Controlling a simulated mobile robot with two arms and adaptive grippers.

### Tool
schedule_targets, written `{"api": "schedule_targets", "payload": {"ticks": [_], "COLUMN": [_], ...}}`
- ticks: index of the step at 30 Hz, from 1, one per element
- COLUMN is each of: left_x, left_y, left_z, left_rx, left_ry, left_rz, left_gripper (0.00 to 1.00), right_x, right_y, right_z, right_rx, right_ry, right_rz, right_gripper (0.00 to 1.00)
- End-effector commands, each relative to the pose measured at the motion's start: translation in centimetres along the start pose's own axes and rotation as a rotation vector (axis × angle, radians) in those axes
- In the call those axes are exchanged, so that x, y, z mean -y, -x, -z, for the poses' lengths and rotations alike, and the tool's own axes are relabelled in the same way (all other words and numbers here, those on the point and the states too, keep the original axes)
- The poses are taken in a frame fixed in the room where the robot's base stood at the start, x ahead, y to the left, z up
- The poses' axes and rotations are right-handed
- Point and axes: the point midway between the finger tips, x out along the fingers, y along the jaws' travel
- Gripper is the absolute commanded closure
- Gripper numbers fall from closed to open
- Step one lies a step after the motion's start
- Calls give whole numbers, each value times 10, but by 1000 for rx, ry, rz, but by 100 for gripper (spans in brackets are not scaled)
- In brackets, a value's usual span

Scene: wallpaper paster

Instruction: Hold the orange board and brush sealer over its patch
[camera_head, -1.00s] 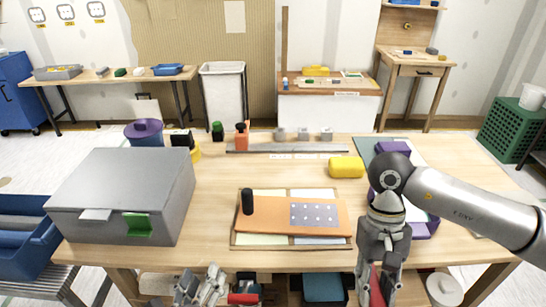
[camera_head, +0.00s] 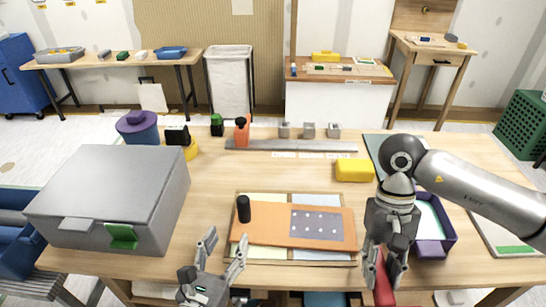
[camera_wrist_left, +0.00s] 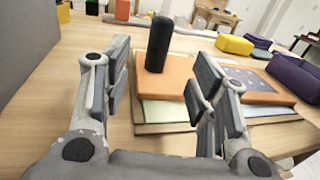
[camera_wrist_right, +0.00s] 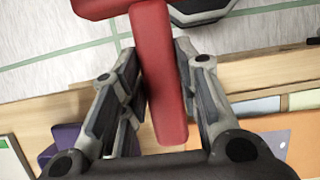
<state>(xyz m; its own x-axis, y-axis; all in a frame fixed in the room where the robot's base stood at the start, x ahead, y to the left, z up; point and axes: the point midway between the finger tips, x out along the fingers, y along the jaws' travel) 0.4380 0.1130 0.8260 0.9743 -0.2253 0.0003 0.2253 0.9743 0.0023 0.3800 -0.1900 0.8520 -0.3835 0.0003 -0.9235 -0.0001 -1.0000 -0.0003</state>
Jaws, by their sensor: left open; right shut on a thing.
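The orange board (camera_head: 270,236) lies on paler boards on the table. It carries an upright black knob (camera_head: 243,208) and a grey patch (camera_head: 317,226) with white dots. My left gripper (camera_head: 225,240) is open and empty, at the board's near left. In the left wrist view the black knob (camera_wrist_left: 159,44) stands beyond the open fingers, apart from them. My right gripper (camera_head: 384,276) is shut on a red handle (camera_wrist_right: 160,80), right of the board near the table's front edge. The tool's working end is not clearly shown.
A grey box (camera_head: 110,195) stands at the left. A purple tray (camera_head: 434,249) lies right of my right gripper. A yellow block (camera_head: 354,170) and a grey rail (camera_head: 300,146) lie behind the board. The wood between box and board is clear.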

Motion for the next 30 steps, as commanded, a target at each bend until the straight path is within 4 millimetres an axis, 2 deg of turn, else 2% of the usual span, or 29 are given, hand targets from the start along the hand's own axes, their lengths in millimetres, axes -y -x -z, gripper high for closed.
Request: {"api": "schedule_targets", "payload": {"ticks": [4, 18, 24, 30], "left_x": [0, 0, 0, 0], "left_y": [-21, -89, -105, -110], "left_z": [-4, 0, 0, 0], "left_rx": [2, 0, 0, -1], "left_ry": [0, 2, 1, 3], "left_rz": [-1, -1, 0, 0], "left_gripper": [47, 47, 47, 47], "right_x": [0, 0, 0, 0], "right_y": [9, 16, 16, 16], "right_z": [-4, -6, -6, -6], "right_rx": [0, 0, 0, 0], "right_ry": [0, 0, 0, 0], "right_rz": [0, 0, 0, 0], "right_gripper": [94, 94, 94, 94]}}
